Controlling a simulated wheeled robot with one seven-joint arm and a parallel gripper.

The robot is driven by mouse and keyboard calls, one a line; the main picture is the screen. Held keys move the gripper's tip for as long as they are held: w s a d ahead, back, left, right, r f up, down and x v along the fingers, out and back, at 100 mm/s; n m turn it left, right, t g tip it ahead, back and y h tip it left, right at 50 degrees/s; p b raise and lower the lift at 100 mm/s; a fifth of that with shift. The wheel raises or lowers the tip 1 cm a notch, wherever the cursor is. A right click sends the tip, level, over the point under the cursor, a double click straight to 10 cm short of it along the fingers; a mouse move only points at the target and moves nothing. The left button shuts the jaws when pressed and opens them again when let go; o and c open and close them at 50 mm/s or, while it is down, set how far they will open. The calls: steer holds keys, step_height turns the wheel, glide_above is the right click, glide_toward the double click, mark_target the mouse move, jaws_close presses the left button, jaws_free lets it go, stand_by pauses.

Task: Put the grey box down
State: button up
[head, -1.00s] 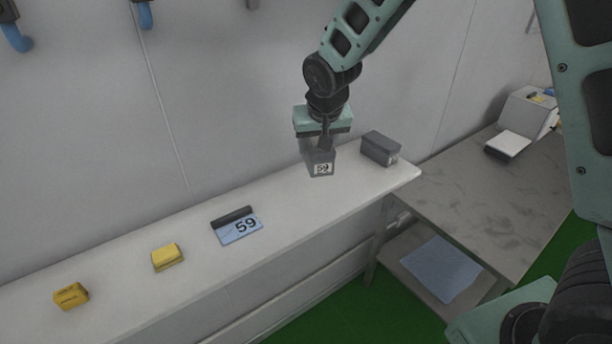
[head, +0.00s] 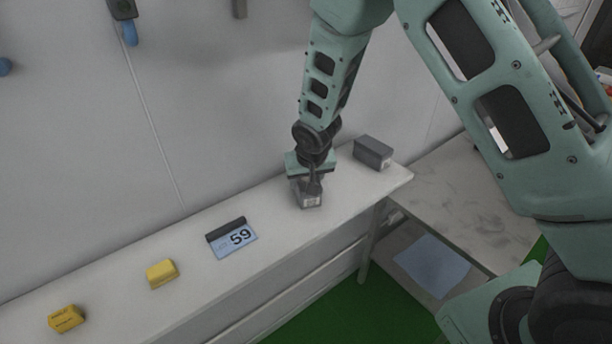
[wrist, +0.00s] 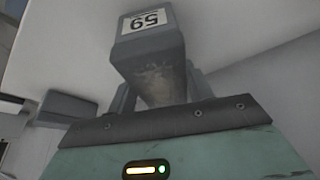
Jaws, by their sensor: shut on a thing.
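The grey box (head: 308,198) is in my gripper (head: 306,186), at the right part of the white shelf (head: 275,226). It is at or just above the shelf top; I cannot tell whether it touches. In the wrist view the grey box (wrist: 148,42) carries a white label reading 59, and the fingers of my gripper (wrist: 158,88) are closed on its sides. A blue card marked 59 (head: 236,239) with a dark holder lies on the shelf to the left of the box.
A second dark grey box (head: 373,152) stands on the shelf to the right, near its end. Two yellow blocks (head: 162,273) (head: 66,319) sit farther left. A lower grey table (head: 455,190) adjoins on the right. The wall rises behind the shelf.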

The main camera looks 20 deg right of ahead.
steer(key=shift+f, duration=0.15)
steer(key=o, duration=1.3)
steer(key=b+v, duration=0.3)
steer(key=v, duration=0.8)
steer(key=shift+s+r, duration=0.15)
steer(key=shift+r, duration=0.15)
steer(key=s+a+r+n+g, duration=0.1)
steer(key=s+a+n, duration=0.1)
steer(key=s, duration=0.7)
steer(key=s+a+r+n+g, duration=0.1)
steer(key=s+n, duration=0.3)
steer(key=s, duration=0.6)
steer(key=s+a+r+n+g+y, duration=0.1)
steer(key=s+a+n+g, duration=0.1)
steer(key=s, duration=0.8)
steer(key=shift+a+r+n, duration=0.25)
steer(key=shift+a+n, duration=0.15)
steer(key=shift+a, duration=0.05)
steer(key=shift+s, duration=0.15)
